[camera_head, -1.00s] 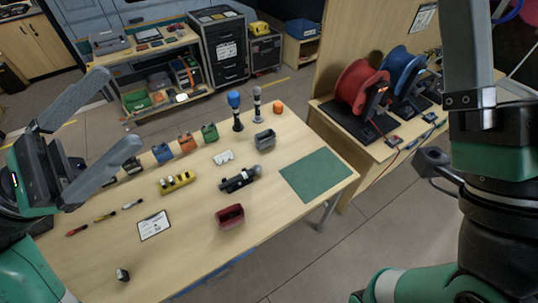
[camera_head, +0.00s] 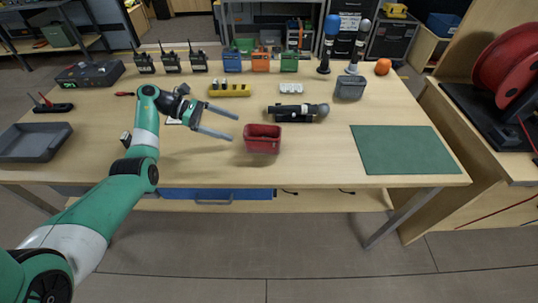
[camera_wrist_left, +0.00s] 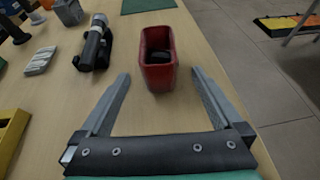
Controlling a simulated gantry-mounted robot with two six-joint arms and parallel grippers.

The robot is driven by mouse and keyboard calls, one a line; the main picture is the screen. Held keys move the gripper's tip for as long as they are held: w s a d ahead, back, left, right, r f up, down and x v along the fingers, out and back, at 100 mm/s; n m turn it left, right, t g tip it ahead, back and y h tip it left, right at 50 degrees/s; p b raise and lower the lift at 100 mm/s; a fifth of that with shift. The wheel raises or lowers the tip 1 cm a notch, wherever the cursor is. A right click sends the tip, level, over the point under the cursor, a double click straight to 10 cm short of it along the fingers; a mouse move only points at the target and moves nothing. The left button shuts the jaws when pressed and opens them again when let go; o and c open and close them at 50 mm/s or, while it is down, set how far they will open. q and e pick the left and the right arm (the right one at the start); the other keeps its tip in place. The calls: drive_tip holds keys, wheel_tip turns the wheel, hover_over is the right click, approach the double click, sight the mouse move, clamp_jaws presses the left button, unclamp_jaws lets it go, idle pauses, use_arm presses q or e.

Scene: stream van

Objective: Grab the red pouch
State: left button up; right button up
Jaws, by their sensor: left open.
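In the left wrist view the red pouch (camera_wrist_left: 158,79) is straight ahead, with a dark inside. My left gripper (camera_head: 235,127) is open and empty, just left of the pouch, its fingers pointing toward it. In the wrist view the fingertips of my left gripper (camera_wrist_left: 161,76) lie to either side of the pouch's near end. My right gripper is not in view.
A black camera-like device (camera_head: 297,112) lies behind the pouch, with a grey pouch (camera_head: 350,88) farther back. A green mat (camera_head: 405,150) lies bare at right. A yellow block (camera_head: 229,90) and a white strip (camera_head: 290,89) are behind. The table's front edge is close.

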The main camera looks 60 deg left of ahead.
sight(263, 139)
use_arm(q)
drive_tip(key=shift+w, duration=0.1)
drive_tip(key=b+x, duration=0.1)
drive_tip(key=x, duration=0.5)
drive_tip(key=shift+w+d+f+b, duration=0.1)
drive_tip(key=shift+w+d+b, duration=0.15)
drive_tip(key=shift+d+b, duration=0.1)
drive_tip(key=b+x, duration=0.1)
drive_tip(key=x, duration=0.1)
drive_tip(key=b+x, duration=0.1)
drive_tip(key=x, duration=0.1)
drive_tip(key=shift+w+f+b, duration=0.25)
drive_tip(key=shift+f+b, duration=0.1)
drive_tip(key=shift+f, duration=0.2)
drive_tip(key=shift+w, duration=0.15)
drive_tip(key=shift+r, duration=0.1)
drive_tip(key=shift+c, duration=0.2)
drive_tip(key=c, duration=1.2)
